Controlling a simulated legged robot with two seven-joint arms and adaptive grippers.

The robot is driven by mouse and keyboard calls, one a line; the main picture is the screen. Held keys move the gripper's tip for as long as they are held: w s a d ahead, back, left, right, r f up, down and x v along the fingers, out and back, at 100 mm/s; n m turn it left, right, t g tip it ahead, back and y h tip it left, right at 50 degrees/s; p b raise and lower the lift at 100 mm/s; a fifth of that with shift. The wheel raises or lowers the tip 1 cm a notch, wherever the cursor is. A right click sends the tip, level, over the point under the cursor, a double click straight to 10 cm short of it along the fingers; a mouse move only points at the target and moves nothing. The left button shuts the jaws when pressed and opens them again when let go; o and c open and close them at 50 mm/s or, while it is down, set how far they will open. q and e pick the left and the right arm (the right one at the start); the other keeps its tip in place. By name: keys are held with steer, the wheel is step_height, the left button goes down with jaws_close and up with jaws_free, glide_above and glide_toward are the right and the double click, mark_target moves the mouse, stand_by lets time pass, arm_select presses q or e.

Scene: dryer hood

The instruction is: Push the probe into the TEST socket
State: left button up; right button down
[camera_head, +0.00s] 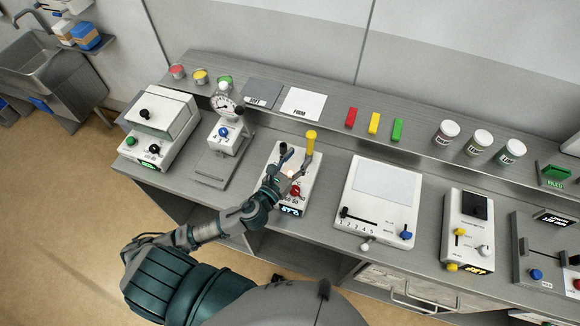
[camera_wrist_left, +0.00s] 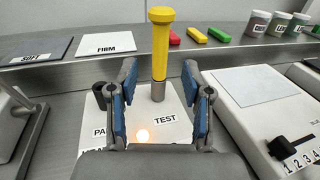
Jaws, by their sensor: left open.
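The yellow probe (camera_head: 311,142) stands upright at the back right of a small white device (camera_head: 272,156). In the left wrist view the probe (camera_wrist_left: 160,45) has a grey lower end, which meets the device just behind the TEST label (camera_wrist_left: 165,120). How deep it sits cannot be told. A dark empty holder (camera_wrist_left: 99,95) is to its left, behind a partly hidden label starting "PA". My left gripper (camera_wrist_left: 162,95) is open, its blue-padded fingers either side of the probe's line, apart from it. It also shows over the device in the head view (camera_head: 294,163). My right gripper is not in view.
A gauge stand (camera_head: 222,135) is left of the device, and a white panel with a slider (camera_head: 379,203) is right. Red, yellow and green blocks (camera_head: 374,123) and several jars (camera_head: 479,142) are on the back shelf. A lit spot (camera_wrist_left: 142,135) shows on the device.

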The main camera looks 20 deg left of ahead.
arm_select(q)
steer(key=v, duration=0.4)
steer(key=shift+s+a, duration=0.15)
steer(key=shift+s, duration=0.15)
